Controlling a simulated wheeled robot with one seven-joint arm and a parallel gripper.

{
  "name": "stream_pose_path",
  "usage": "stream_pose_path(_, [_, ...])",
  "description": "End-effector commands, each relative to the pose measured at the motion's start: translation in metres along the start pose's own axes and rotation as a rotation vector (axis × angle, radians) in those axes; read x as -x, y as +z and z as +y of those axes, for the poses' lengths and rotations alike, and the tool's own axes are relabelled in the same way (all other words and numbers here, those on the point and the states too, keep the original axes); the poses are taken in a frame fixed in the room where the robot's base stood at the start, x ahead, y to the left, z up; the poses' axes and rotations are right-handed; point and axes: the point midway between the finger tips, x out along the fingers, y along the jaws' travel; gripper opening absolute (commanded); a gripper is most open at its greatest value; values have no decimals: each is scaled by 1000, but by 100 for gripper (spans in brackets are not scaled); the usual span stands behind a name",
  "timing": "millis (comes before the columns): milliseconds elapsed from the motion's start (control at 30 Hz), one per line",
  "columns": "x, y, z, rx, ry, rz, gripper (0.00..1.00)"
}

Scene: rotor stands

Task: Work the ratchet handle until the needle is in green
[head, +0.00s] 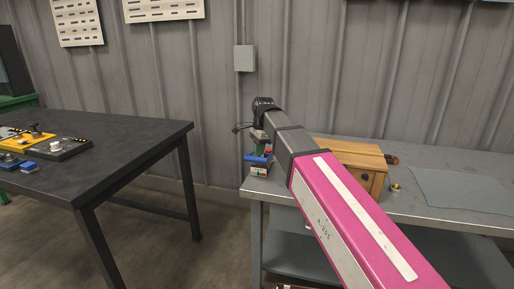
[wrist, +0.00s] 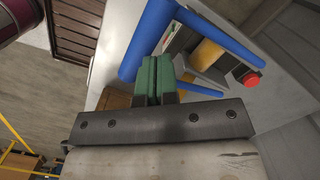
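The ratchet stand (head: 259,170) is at the left end of the grey bench in the head view, small and partly behind my arm. Its blue handle (head: 260,158) shows low on it. In the wrist view the blue handle (wrist: 150,40) has a thick grip and thinner bars, close by the fingertips. My gripper (wrist: 156,68) has green fingers that lie together with no clear gap. They overlap the blue bars in the picture; I cannot tell whether they touch. A red button (wrist: 250,79) and a yellow cylinder (wrist: 207,53) sit to the right. I cannot make out a needle or green zone.
A wooden box (head: 350,160) stands on the grey bench (head: 405,207) behind my arm, with a grey mat (head: 462,190) to the right. A dark table (head: 110,140) with yellow and black devices is at the left. Open floor lies between.

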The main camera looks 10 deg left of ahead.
Motion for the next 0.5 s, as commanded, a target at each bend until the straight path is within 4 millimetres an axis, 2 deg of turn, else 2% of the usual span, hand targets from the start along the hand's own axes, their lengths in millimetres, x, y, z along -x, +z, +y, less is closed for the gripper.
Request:
stream_pose_path(333, [1, -2, -1, -1, -1, 1, 0])
stream_pose_path(500, [9, -18, -1, -4, -1, 1, 0])
